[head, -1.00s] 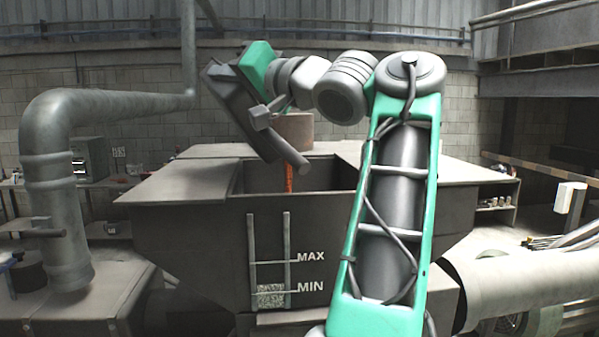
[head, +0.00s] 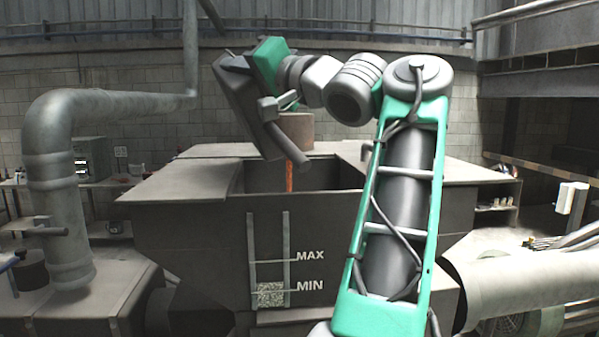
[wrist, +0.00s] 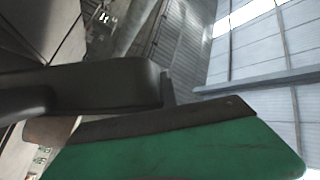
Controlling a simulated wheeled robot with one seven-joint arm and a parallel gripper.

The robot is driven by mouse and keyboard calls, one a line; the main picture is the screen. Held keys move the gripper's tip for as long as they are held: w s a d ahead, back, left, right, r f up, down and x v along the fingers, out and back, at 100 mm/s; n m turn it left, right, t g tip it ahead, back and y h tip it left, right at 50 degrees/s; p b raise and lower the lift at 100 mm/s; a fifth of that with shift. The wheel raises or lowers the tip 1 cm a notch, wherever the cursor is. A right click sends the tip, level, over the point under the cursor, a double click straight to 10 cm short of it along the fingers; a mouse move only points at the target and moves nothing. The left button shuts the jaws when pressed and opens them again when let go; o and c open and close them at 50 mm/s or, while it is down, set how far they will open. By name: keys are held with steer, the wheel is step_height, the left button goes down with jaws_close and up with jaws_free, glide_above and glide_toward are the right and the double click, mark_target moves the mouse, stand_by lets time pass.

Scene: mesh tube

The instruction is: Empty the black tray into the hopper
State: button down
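The black tray (head: 242,98) is held up over the hopper's opening, tilted steeply with its lower end to the right. A grey round bar (head: 288,147) sticks out at that lower end. My gripper (head: 270,105) appears shut on the tray; its fingertips are mostly hidden. In the wrist view, dark parts (wrist: 105,85) lie across the middle above a green part. The tray's inside and any contents are hidden. The hopper (head: 190,215) is a wide grey bin with a square opening. Its gauge (head: 271,270) shows speckled grey material up to about the MIN line.
A narrow orange strip (head: 289,177) shows inside the opening; I cannot tell what it is. A thick grey pipe (head: 55,190) rises at the left, and another pipe (head: 520,285) lies at the right.

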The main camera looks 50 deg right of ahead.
steer(key=shift+s+d+r+m+t+h, duration=0.25)
steer(key=shift+d+r+m, duration=0.1)
steer(key=shift+d, duration=0.1)
steer(key=shift+s+d+r+m+t+h, duration=0.15)
steer(key=shift+s+d+r+m, duration=0.05)
steer(key=shift+d+m, duration=0.2)
